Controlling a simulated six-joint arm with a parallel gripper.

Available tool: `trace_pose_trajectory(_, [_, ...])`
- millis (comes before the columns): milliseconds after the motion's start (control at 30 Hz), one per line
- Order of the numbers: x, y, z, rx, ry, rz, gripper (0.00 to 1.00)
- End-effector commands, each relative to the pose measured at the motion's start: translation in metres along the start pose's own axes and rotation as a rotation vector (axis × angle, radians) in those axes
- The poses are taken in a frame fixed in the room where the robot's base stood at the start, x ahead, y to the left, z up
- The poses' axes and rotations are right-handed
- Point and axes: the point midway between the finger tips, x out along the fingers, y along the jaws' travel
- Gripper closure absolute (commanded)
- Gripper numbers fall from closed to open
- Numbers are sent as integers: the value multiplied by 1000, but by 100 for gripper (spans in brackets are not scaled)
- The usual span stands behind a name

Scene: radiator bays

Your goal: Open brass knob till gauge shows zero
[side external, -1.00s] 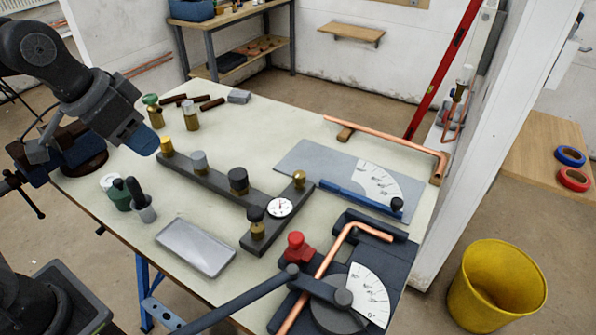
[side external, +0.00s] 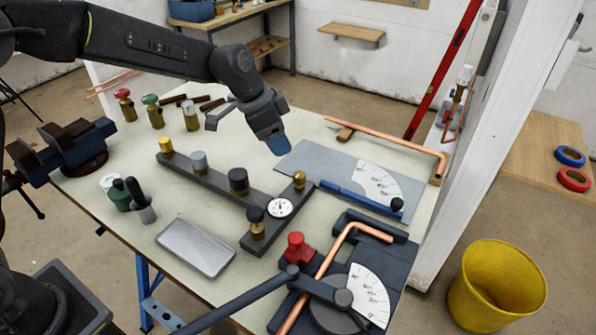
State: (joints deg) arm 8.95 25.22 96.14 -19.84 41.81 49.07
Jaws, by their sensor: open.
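A dark grey manifold bar lies on the pale worktable. A small brass knob (side external: 299,180) stands at its right end, just behind the round white gauge (side external: 280,207). The gauge's needle is too small to read surely. A taller yellow brass knob (side external: 166,147) stands at the bar's left end, with a grey knob (side external: 199,161) and a black knob (side external: 238,181) between. A black-topped brass valve (side external: 257,223) stands at the front branch. My gripper (side external: 280,146) is open and empty, pointing down behind the small brass knob in the picture, apart from it. Its blue fingertips overlap in this view.
A blue-edged grey protractor plate (side external: 310,160) lies right of the bar. A pipe bender (side external: 338,290) with a red knob and copper pipe fills the front right. A grey tray (side external: 196,247) lies front left, and a vise (side external: 70,145) at the left.

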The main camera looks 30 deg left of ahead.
Motion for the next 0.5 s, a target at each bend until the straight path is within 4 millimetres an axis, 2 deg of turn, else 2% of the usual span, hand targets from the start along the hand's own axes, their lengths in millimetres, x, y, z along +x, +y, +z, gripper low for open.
trace_pose_trajectory(33, [12, 1, 1, 0, -4, 3, 44])
trace_pose_trajectory(300, [67, 1, 2, -1, -5, 2, 44])
trace_pose_trajectory(500, [98, 0, 1, -2, -2, 1, 44])
